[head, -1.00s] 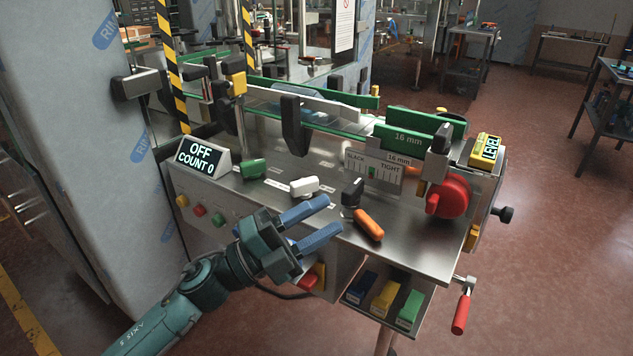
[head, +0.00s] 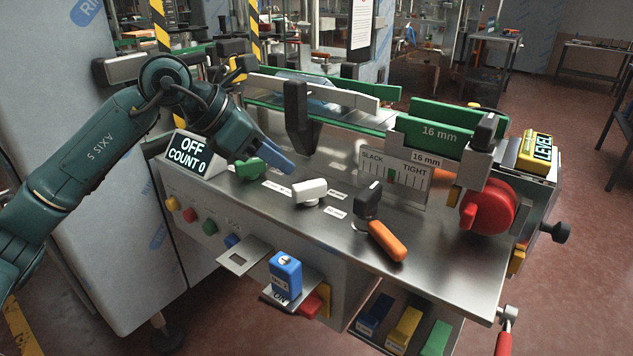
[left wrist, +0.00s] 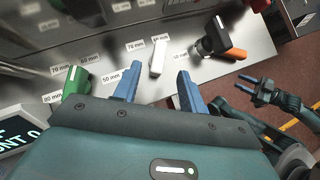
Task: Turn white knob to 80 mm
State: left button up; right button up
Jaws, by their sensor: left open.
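The white knob (head: 310,192) stands on the steel table top, with small mm labels around it. My left gripper (head: 279,160) is open and empty, above the table to the left of the white knob in the head view. In the left wrist view the white knob (left wrist: 158,57) shows just beyond and between the two blue fingertips (left wrist: 158,70), apart from them. Labels near it read 70 mm and 60 mm; others are too small to read surely. My right gripper (left wrist: 262,92) shows at the right of the left wrist view, fingers apart and empty.
A green knob (head: 250,168) sits left, close under my left gripper. A black knob (head: 367,200) and an orange handle (head: 387,240) stand right. A black post (head: 297,118) rises behind. The OFF, COUNT 0 display (head: 188,154) is at left.

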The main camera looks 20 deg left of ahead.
aim_at(315, 182)
pick_arm(q)
jog(key=x, duration=1)
jog(key=shift+d+f, duration=0.1)
grip_shut()
